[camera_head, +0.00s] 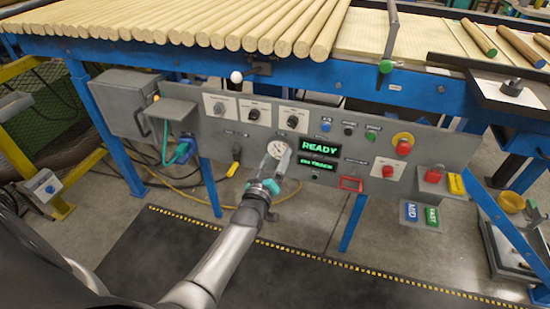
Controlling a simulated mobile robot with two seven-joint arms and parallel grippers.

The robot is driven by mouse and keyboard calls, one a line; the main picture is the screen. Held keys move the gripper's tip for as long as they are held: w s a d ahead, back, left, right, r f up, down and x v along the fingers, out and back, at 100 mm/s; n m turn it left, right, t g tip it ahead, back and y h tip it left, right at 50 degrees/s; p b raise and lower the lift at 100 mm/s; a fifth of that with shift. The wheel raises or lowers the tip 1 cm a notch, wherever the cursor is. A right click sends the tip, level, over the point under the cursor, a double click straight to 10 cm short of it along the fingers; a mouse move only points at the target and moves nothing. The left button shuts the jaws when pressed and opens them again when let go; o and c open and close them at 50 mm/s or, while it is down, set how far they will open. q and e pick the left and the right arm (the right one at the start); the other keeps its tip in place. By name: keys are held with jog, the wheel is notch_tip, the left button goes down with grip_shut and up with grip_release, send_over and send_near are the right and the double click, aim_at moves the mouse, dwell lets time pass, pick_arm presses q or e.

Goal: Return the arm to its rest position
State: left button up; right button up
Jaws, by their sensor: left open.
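My left arm (215,262) comes in from the lower left and reaches up to the grey control panel. My left gripper (278,158) is in front of the panel, just left of the green READY display (320,148). It is open, and a round white dial (275,149) shows at its fingers. I cannot tell whether the fingers touch the dial or the panel. The gripper hides part of the panel behind it. My right gripper is not in view.
The grey panel (225,135) carries several knobs, buttons and a red emergency knob (403,144). Wooden rods (250,35) lie on the blue-framed line above. A grey box (122,98) is at left. The dark floor mat (150,255) below looks clear.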

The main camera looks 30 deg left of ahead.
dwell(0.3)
pick_arm(q)
jog(key=s+d+f+m+g+h, duration=0.1)
jog(key=s+d+f+m+g, duration=0.1)
jog(key=s+f, duration=0.45)
jog(key=s+d+f+m+g+h, duration=0.1)
jog(key=s+d+f+m+g, duration=0.15)
jog(key=f, duration=0.65)
jog(key=s+d+f+m+g+h, duration=0.1)
jog(key=s+f+m+g, duration=0.15)
jog(key=s+f, duration=0.4)
jog(key=s+f+m+g, duration=0.1)
jog(key=s+f+g, duration=0.1)
jog(key=s+f, duration=0.3)
jog(key=s+f+m+g, duration=0.2)
jog(key=s+f, duration=0.3)
jog(key=s, duration=0.8)
jog(key=s+f+m+g, duration=0.1)
jog(key=s+f+g, duration=0.3)
jog(key=s, duration=0.5)
jog(key=shift+d+f+m, duration=0.3)
jog(key=shift+d+f, duration=0.05)
jog(key=shift+f, duration=0.4)
jog(key=shift+c, duration=0.4)
